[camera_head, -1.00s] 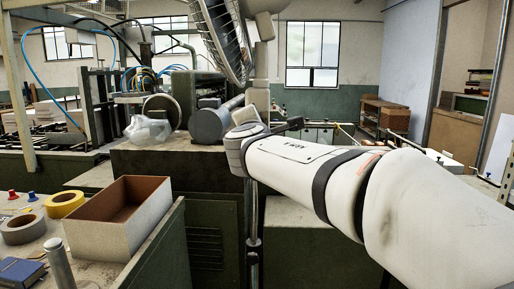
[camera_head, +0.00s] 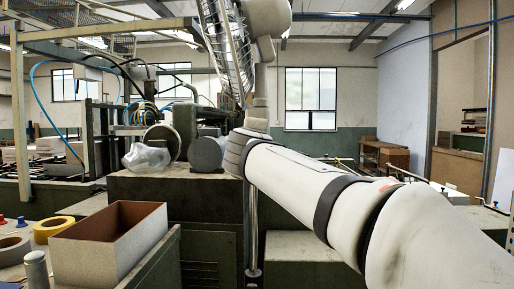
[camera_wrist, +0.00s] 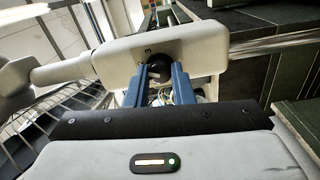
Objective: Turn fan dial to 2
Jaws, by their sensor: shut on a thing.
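The fan's round wire cage (camera_head: 226,45) stands at the top centre of the head view, edge-on, above its thin metal pole (camera_head: 252,225). In the wrist view, the fan's beige housing (camera_wrist: 205,45) lies across the top centre, with part of the cage (camera_wrist: 45,130) at left. A dark round dial (camera_wrist: 160,67) sits on the housing's face. My arm hides much of the pole's upper part.
An open cardboard box (camera_head: 105,245) stands on the left bench near yellow tape (camera_head: 52,229) and grey tape (camera_head: 12,249). A clear plastic bag (camera_head: 146,158) lies on the dark machine behind. Workshop machinery fills the left. Windows and shelves stand at the back.

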